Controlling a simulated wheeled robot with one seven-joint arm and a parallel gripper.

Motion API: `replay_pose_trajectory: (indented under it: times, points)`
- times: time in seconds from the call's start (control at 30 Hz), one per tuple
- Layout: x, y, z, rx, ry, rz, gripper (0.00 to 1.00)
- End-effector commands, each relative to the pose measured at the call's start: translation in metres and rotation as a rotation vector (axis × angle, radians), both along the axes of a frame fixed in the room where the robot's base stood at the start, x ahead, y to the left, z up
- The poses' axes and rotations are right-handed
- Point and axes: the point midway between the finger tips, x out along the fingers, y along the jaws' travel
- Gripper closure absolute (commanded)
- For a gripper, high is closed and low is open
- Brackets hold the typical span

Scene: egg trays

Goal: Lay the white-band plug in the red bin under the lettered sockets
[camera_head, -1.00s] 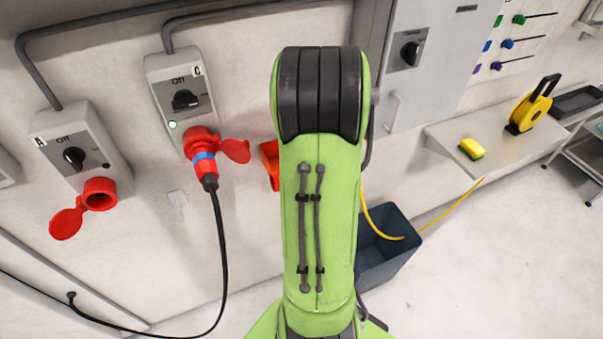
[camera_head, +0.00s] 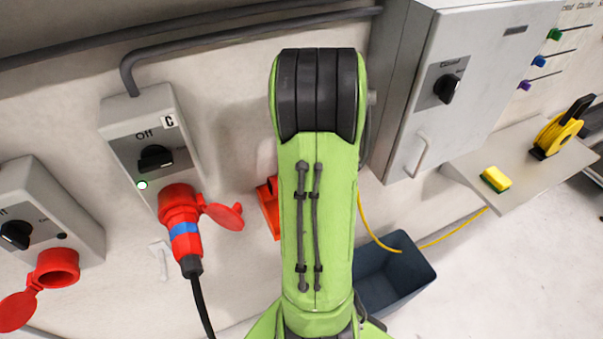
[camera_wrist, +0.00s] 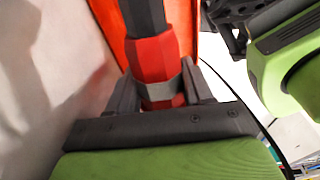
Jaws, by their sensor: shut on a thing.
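In the wrist view my gripper (camera_wrist: 162,88) is shut on the white-band plug (camera_wrist: 152,58), a red plug with a pale grey-white band between the fingers and a dark end pointing away from me. The red bin (camera_wrist: 112,22) shows orange-red behind and around the plug's far end. I cannot tell whether the plug touches it. In the head view the red bin (camera_head: 268,208) is on the wall, partly hidden by my green arm. My gripper and the held plug are hidden there. The lettered socket C (camera_head: 150,140) holds a blue-band plug (camera_head: 183,228).
Another socket box (camera_head: 45,215) with an open red cap is at the left. A grey cabinet (camera_head: 455,80) stands out from the wall right of my arm. A dark blue tub (camera_head: 395,280) is below. A shelf (camera_head: 530,170) holds a yellow sponge (camera_head: 496,179) and a yellow reel (camera_head: 560,132).

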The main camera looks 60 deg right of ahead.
Motion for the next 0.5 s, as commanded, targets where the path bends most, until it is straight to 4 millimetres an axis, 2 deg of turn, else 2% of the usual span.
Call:
replay_pose_trajectory:
  times: [0.03,0.5]
  points:
    - [0.0,0.0,-0.011,0.0,0.0,0.0,0.92]
    - [0.0,0.0,-0.066,0.0,0.0,-0.001,0.92]
